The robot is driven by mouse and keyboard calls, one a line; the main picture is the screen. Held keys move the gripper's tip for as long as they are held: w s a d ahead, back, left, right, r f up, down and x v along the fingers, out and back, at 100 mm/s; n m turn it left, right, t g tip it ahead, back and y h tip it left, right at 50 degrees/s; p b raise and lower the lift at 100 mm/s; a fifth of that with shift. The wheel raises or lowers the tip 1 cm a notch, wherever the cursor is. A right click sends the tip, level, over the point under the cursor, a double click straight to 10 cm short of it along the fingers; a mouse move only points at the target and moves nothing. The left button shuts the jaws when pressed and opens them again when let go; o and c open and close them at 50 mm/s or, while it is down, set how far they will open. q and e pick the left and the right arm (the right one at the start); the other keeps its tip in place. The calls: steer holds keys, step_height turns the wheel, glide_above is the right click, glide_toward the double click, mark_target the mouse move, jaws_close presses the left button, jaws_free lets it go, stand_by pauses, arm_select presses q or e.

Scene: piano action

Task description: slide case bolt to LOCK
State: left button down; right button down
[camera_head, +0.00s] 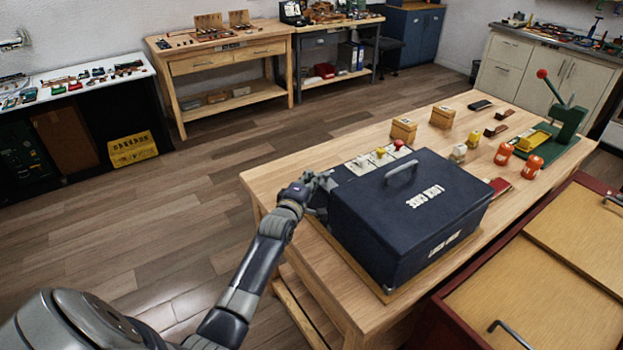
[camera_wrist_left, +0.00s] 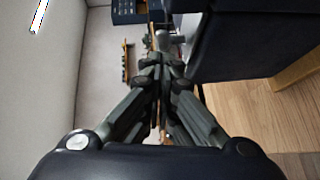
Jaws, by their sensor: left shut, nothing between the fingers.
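The dark navy lock case (camera_head: 385,215) stands on the wooden table, lid shut, with a grey handle and white lettering on top. My left gripper (camera_head: 322,182) is at the case's left rear corner, close against its side; I cannot tell whether it touches. In the left wrist view the gripper's fingers (camera_wrist_left: 160,85) are together, with nothing between them. The dark case (camera_wrist_left: 245,45) fills the upper right of that view. A small grey rounded part (camera_wrist_left: 163,42) shows just beyond the fingertips; I cannot tell whether it is the bolt. The bolt's position is not readable. My right gripper is not in view.
Behind the case is a pale panel (camera_head: 362,160) with small coloured knobs. Wooden boxes (camera_head: 442,116), orange jars (camera_head: 531,167) and a green lever press (camera_head: 567,125) stand farther along the table (camera_head: 290,165). A red-edged cabinet (camera_head: 560,260) is at the right front.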

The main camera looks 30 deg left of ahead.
mark_target(326, 173)
arm_select(q)
steer(key=w, duration=0.1)
steer(key=w+d+b, duration=0.1)
steer(key=w, duration=0.1)
steer(key=w+d, duration=0.1)
steer(key=shift+w+b, duration=0.35)
steer(key=shift+w, duration=0.05)
steer(key=shift+s, duration=0.1)
